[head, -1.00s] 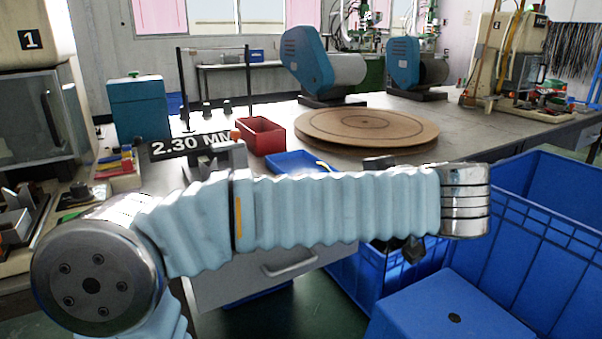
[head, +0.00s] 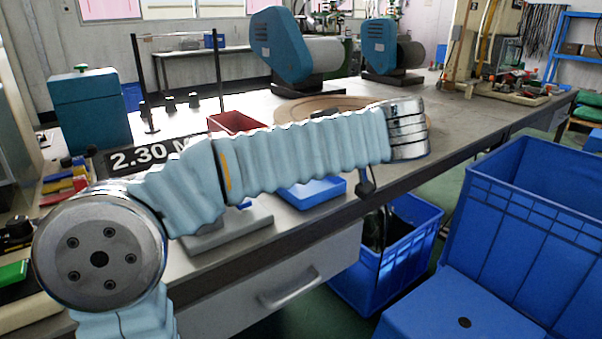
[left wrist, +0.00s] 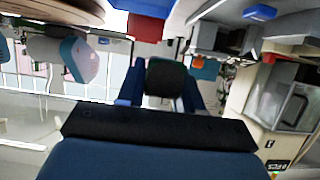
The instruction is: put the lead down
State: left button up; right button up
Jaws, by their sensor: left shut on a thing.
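The lead shows in the left wrist view as a dark rounded end (left wrist: 166,78) between the two blue fingers of my left gripper (left wrist: 165,92), which is shut on it. A small dark part of the lead (head: 366,187) shows below the wrist, near the bench's front edge. A thin dark cable (head: 383,225) hangs from there in front of the blue crate. I cannot tell whether the lead touches the bench. My right gripper is not in view.
A round wooden board (head: 318,104) is partly hidden. Blue crates (head: 405,268) stand on the floor below the front edge. The bench top at right (head: 455,125) is clear.

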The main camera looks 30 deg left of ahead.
pick_arm(q)
jog(key=w+a+f, duration=0.1)
jog(key=w+f, duration=0.2)
jog(key=f, duration=0.1)
jog(key=w+a+f, duration=0.1)
jog(key=w+f, duration=0.1)
jog(key=shift+w+a, duration=0.3)
jog(key=shift+a, duration=0.05)
jog(key=f, duration=0.3)
jog(key=shift+w+a+f, duration=0.1)
jog(key=shift+w+a, duration=0.1)
jog(key=shift+w, duration=0.2)
jog(key=shift+f, duration=0.35)
jog(key=shift+f+b, duration=0.25)
jog(key=shift+b, duration=0.05)
jog(key=o, duration=1.1)
jog(key=shift+r, duration=0.1)
jog(key=shift+r, duration=0.1)
jog(key=shift+r+p, duration=0.25)
jog(key=shift+p, duration=0.3)
jog(key=v, duration=1.2)
jog(key=shift+s+f+b, duration=0.1)
jog(key=shift+f+b, duration=0.1)
jog(key=shift+b, duration=0.2)
